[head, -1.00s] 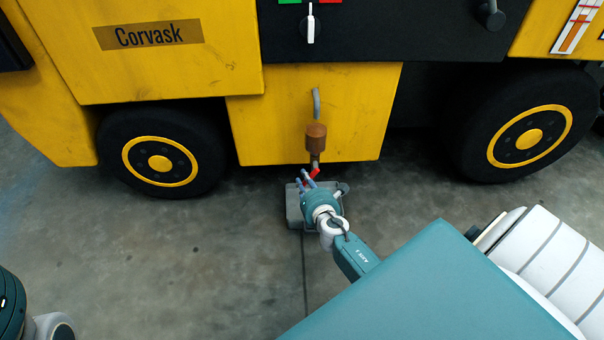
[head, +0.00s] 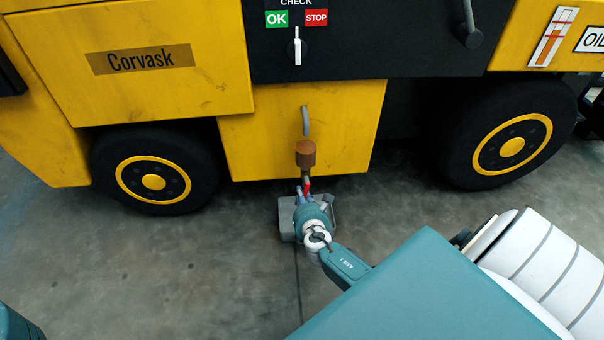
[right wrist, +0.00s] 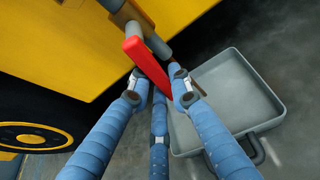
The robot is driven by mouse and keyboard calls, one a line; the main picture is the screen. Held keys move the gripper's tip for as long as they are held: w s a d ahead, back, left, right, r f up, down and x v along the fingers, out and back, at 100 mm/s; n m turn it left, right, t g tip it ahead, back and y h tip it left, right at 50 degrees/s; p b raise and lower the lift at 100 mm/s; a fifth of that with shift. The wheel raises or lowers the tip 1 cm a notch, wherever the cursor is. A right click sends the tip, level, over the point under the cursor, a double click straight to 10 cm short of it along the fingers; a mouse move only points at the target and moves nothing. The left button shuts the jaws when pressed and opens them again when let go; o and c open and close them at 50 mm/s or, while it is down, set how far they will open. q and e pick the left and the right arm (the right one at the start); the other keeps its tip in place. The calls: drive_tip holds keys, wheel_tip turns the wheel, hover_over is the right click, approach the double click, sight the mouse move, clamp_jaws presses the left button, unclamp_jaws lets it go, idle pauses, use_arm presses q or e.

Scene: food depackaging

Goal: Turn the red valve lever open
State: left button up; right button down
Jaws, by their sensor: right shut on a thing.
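The red valve lever (head: 307,184) is on the pipe below a brown cylinder (head: 306,153) on the front of the yellow machine. In the right wrist view the lever (right wrist: 146,58) slants down, its lower end between my blue fingers. My right gripper (right wrist: 160,80) is shut on it, one finger on each side and a third below. In the head view my right gripper (head: 304,190) is at the lever, its wrist partly hiding the fingers. My left gripper is not in view.
A grey tray (head: 287,224) lies on the floor under the valve; it also shows in the right wrist view (right wrist: 225,88). Black wheels (head: 200,165) stand to either side. A panel with a white knob (head: 298,52) is above. The floor at left is clear.

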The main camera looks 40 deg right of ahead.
drive_tip(key=c, duration=1.5)
unclamp_jaws()
drive_tip(key=shift+c, duration=0.2)
drive_tip(key=v, duration=1.2)
